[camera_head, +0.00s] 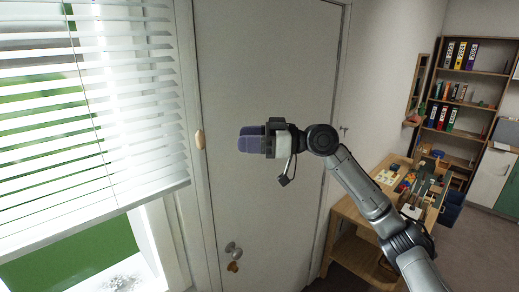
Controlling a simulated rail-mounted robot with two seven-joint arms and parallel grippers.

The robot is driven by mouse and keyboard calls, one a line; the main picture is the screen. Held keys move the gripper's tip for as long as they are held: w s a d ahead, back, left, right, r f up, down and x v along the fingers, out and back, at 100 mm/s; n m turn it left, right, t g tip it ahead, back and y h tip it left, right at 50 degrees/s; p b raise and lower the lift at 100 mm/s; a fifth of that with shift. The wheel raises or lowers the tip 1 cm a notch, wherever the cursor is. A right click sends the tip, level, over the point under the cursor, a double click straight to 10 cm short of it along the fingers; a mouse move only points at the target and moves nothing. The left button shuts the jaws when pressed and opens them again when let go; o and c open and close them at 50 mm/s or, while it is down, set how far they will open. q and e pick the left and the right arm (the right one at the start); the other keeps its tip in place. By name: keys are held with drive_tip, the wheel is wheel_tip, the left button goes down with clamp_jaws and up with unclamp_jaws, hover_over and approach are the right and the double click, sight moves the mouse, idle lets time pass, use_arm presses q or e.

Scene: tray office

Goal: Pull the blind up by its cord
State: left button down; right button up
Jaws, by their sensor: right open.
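The white slatted blind (90,120) hangs over the window at the left, lowered most of the way, with a gap below its bottom edge. A pale wooden pull (199,139), which looks like the end of the blind's cord, hangs at the blind's right side. The cord above it is too thin to make out clearly. My right gripper (245,140) is open and empty, pointing left in front of the door. In the picture it is a little to the right of the pull and at about its height, apart from it. My left gripper is not in view.
A closed white door (265,60) with a round knob (232,248) stands behind my right gripper. A wooden desk (345,208) with small items is at the right, and a shelf (462,88) with binders is farther back. The space between gripper and pull looks clear.

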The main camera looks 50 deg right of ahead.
drive_tip(key=b+v, duration=0.1)
drive_tip(key=v, duration=0.1)
drive_tip(key=shift+s+d, duration=0.2)
drive_tip(key=shift+s, duration=0.1)
idle(0.5)
